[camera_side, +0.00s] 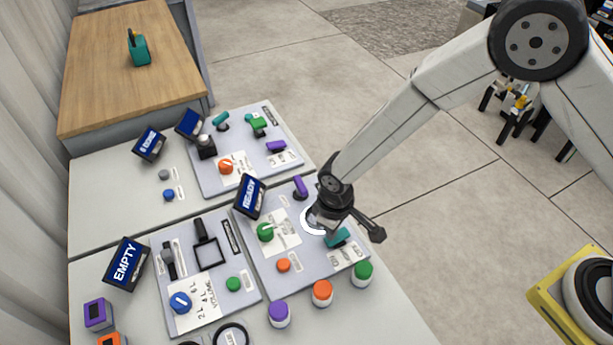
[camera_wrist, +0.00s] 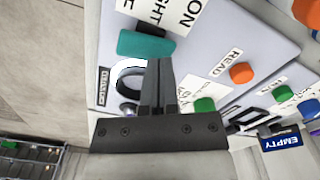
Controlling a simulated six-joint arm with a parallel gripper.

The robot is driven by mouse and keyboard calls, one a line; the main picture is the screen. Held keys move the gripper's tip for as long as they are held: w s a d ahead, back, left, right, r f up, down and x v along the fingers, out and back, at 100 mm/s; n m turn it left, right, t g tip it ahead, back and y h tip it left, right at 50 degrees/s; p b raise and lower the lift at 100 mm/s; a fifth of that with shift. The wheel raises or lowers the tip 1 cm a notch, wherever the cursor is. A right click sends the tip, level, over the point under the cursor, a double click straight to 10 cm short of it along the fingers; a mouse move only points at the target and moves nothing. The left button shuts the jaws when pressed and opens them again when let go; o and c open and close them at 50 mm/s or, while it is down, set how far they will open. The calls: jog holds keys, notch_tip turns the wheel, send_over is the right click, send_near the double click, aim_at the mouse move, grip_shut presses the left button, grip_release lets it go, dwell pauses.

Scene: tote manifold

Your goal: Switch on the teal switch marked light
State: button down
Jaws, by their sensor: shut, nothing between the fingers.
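The teal switch (camera_side: 338,237) sits on the middle panel (camera_side: 262,262), with ON and OFF labels below it in the side view. In the wrist view the teal switch (camera_wrist: 147,44) is beside a partly covered label ending in "GHT" and a label reading ON. My gripper (camera_side: 322,222) is low over this panel, just behind the switch. In the wrist view my gripper (camera_wrist: 158,64) has its fingers together and empty, with the tips close to the switch's edge. I cannot tell whether they touch it. A white ring shows beside the fingers and is partly hidden.
The middle panel also has a green knob (camera_side: 265,232), an orange button (camera_side: 283,265), a purple switch (camera_side: 300,187) and a READY display (camera_side: 249,196). Another teal switch (camera_side: 220,120) is on the back panel.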

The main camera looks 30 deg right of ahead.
jog(key=shift+r, duration=3)
jog(key=shift+d, duration=0.1)
jog(key=shift+d+r, duration=0.2)
jog(key=s+d+r+m+t, duration=0.1)
jog(key=s+d+r+m, duration=0.2)
jog(key=d, duration=0.8)
jog(key=s+d+r+m+t, duration=0.1)
jog(key=s+d+r+m, duration=0.2)
jog(key=d, duration=0.9)
jog(key=s+r, duration=0.3)
jog(key=r, duration=0.1)
jog(key=shift+s+t, duration=0.2)
jog(key=shift+t, duration=0.1)
jog(key=shift+r, duration=0.1)
